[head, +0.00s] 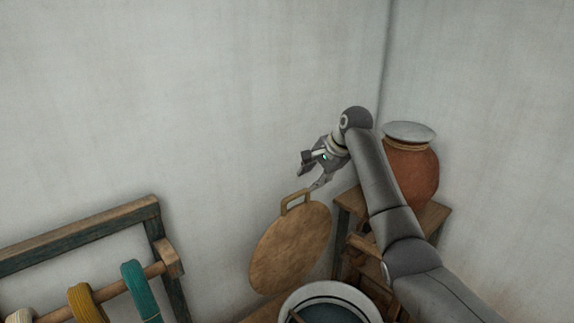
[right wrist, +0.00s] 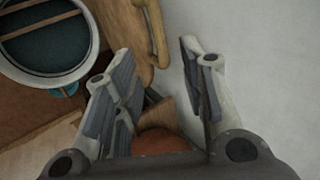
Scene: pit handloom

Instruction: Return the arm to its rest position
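My right arm reaches in from the lower right of the head view, and its gripper (head: 311,174) is above a round wooden lid (head: 292,248) leaning against the wall. In the right wrist view, the gripper (right wrist: 158,75) has its two fingers spread apart with nothing between the pads. The lid's handle (head: 294,201) is just below the gripper in the head view; the lid's edge and handle also show beyond the fingers in the right wrist view (right wrist: 155,35). My left gripper is in neither view.
A clay pot (head: 412,172) with a pale cover stands on a wooden stand (head: 433,216) in the corner, behind my right arm. A white-rimmed vat (head: 346,290) of dark liquid is below. A wooden rack (head: 80,228) with yarn hanks (head: 140,289) is at lower left.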

